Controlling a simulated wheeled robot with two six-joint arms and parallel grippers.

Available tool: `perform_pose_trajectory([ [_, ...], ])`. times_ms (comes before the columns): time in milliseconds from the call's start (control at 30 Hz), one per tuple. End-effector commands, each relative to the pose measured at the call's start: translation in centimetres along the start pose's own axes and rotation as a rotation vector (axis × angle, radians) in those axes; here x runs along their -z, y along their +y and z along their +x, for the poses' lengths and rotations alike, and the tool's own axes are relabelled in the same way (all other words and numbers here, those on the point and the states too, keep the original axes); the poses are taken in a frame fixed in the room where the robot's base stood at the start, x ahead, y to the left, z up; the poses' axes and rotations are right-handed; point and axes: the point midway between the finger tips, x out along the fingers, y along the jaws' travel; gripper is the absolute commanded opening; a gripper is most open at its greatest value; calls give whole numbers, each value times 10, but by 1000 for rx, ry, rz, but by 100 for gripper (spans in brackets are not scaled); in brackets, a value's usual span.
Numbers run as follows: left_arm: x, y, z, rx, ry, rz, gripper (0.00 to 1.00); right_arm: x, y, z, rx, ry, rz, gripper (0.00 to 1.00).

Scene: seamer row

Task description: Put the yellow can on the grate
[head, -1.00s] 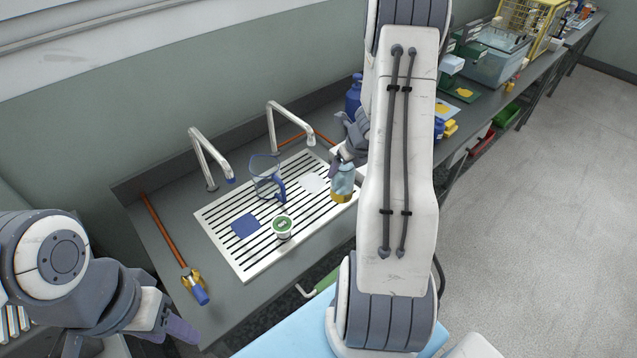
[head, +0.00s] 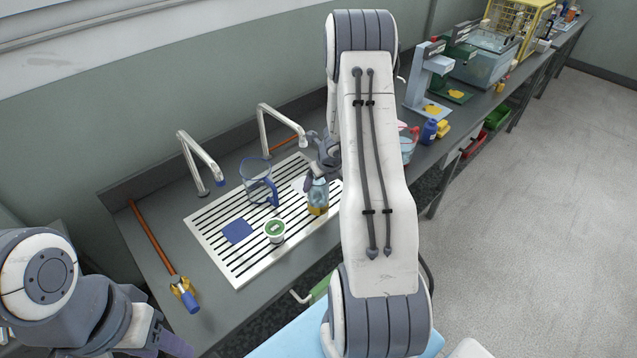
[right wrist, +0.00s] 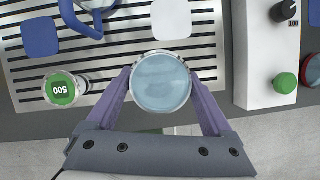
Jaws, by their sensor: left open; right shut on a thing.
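The held can (head: 318,203) has a yellow lower part and a pale bluish upper part. In the right wrist view its round pale-blue top (right wrist: 161,82) with a metal rim faces the camera. My right gripper (right wrist: 160,74) is shut around it, one purple finger on each side. The can is upright at the right front part of the slotted white grate (head: 238,284); I cannot tell whether its base touches. My left gripper (head: 172,343) is open at the lower left, away from the grate, its tips partly cut off.
Two taps stand behind.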

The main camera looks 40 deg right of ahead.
Motion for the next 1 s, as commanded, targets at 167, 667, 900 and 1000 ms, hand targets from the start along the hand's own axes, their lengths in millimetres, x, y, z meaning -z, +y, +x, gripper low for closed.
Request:
perform_pose_trajectory([
  [167, 0, 0, 3, 0, 0, 0, 50, 1, 0, 3, 0, 0, 0, 97],
  [667, 1, 1, -11, 0, 0, 0, 50, -2, -1, -28, 1, -3, 1, 100],
  [900, 2, 2, -32, 0, 0, -2, 50, -2, -1, -83, 1, -3, 0, 100],
  [1000, 2, 3, -39, 0, 0, 0, 50, -2, 0, -100, 1, -2, 1, 100],
])
